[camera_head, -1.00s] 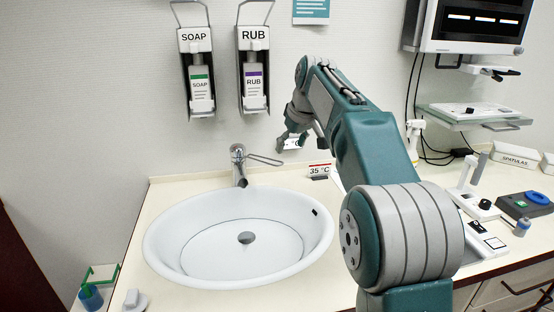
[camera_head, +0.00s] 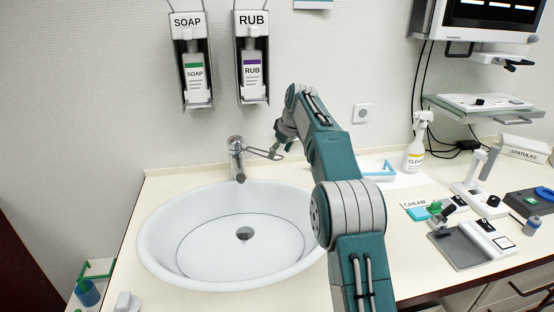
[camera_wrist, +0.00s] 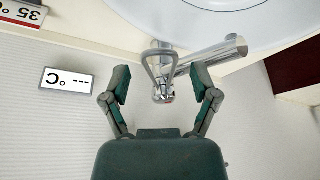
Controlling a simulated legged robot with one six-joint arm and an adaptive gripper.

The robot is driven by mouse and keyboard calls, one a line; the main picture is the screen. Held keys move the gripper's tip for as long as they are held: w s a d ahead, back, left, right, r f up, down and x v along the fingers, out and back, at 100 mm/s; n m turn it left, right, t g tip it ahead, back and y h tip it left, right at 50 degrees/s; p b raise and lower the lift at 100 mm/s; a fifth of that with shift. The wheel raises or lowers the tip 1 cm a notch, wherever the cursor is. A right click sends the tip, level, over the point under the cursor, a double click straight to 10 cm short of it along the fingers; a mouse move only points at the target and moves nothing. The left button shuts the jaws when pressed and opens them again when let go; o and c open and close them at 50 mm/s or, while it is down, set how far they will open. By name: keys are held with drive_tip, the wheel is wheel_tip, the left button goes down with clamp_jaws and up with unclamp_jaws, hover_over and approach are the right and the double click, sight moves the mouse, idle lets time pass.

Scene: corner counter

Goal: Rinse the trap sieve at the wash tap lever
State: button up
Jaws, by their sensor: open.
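The wash tap (camera_head: 237,160) stands behind the white oval basin (camera_head: 165,262), with its looped wire lever (camera_head: 262,153) pointing right. My gripper (camera_head: 286,148) is at the lever's right end in the head view; contact cannot be told there. In the wrist view my gripper (camera_wrist: 160,78) is open, with the lever loop (camera_wrist: 146,68) between and just beyond its fingertips. The tap body (camera_wrist: 215,55) lies behind the loop. No water is seen running. A round grey drain part (camera_head: 245,233) sits at the basin bottom; I cannot tell whether it is the trap sieve.
Soap (camera_head: 196,75) and rub (camera_head: 252,70) dispensers hang above the tap. Right of my arm stand a spray bottle (camera_head: 416,148), a blue frame (camera_head: 378,172) and small devices.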

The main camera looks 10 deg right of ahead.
sight(278, 156)
drive_tip(key=shift+x, duration=1.75)
clamp_jaws()
drive_tip(key=shift+w+a+r+g, duration=0.15)
drive_tip(key=shift+r+g, duration=0.15)
drive_tip(key=shift+r, duration=0.2)
unclamp_jaws()
drive_tip(key=shift+r, duration=0.1)
